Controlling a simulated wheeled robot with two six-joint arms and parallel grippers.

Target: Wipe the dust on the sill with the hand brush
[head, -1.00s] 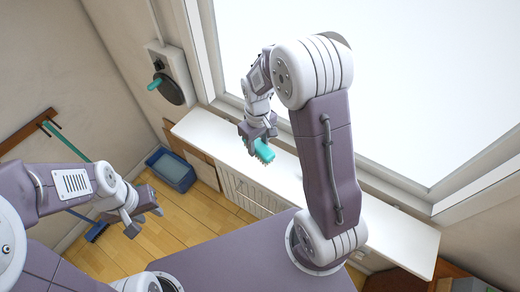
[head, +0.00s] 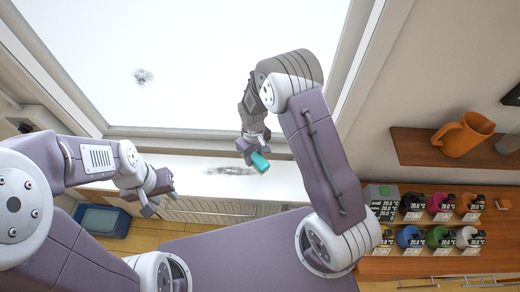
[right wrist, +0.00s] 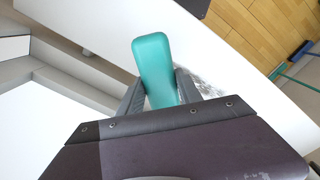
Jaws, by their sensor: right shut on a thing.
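The teal hand brush (head: 261,161) is held in my right gripper (head: 252,147), over the white window sill (head: 285,182). In the right wrist view the brush (right wrist: 155,65) sits between the two fingers, which are shut on it. A grey dust patch (head: 230,171) lies on the sill just left of the brush; part of it shows behind the right finger in the right wrist view (right wrist: 207,88). I cannot tell whether the brush touches the sill. My left gripper (head: 160,200) is empty and open, low at the left in front of the sill.
A blue bin (head: 104,220) stands on the floor at the left. A radiator (head: 210,210) is below the sill.

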